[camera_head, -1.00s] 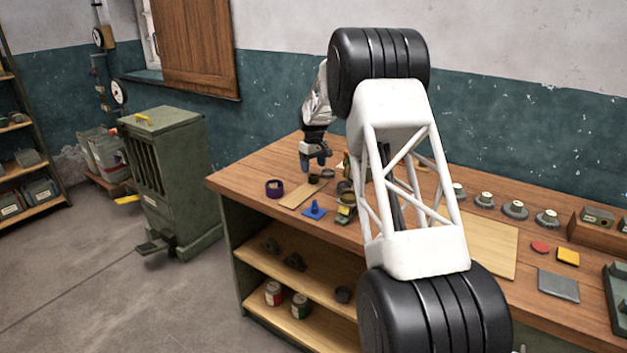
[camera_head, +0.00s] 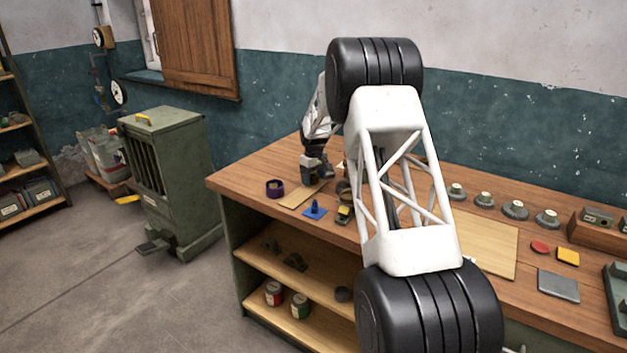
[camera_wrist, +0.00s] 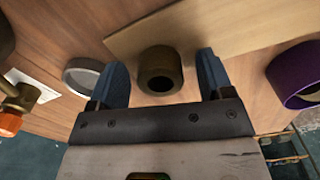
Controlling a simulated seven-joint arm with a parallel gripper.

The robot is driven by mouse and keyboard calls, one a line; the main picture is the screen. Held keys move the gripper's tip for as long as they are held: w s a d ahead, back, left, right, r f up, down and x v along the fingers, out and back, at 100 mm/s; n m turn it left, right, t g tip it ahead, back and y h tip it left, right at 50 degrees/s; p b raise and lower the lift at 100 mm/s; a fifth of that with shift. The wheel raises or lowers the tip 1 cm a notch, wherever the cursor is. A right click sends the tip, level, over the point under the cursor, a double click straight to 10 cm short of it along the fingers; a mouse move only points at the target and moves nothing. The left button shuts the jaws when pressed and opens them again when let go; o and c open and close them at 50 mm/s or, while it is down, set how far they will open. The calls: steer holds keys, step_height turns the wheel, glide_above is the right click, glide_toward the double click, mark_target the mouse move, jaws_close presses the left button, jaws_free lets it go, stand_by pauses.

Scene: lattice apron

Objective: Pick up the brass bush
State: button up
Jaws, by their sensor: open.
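The brass bush (camera_wrist: 160,70) is a dark brown-gold short cylinder with a hole through its middle. In the wrist view it stands at the edge of a light wooden board (camera_wrist: 220,22), between the two blue fingers of my gripper (camera_wrist: 162,62). The gripper is open, with a visible gap between each finger and the bush. In the head view my gripper (camera_head: 316,178) is low over the left part of the bench, and it hides the bush there.
A purple ring (camera_head: 274,188) stands left of the gripper, and a blue part (camera_head: 314,209) lies in front. The wrist view also shows a grey ring (camera_wrist: 84,76) and a brass fitting with an orange end (camera_wrist: 12,118). Bare bench lies at the left end.

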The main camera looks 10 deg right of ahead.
stand_by(0.3)
steer(key=c, duration=1.1)
steer(key=shift+r, duration=0.1)
steer(key=shift+r, duration=4.95)
steer(key=s+a, duration=0.1)
steer(key=s, duration=0.5)
steer(key=s+a, duration=0.1)
steer(key=s, duration=0.5)
steer(key=s+a+f, duration=0.1)
steer(key=s, duration=0.5)
steer(key=shift+s+a, duration=0.15)
steer(key=shift+s, duration=0.25)
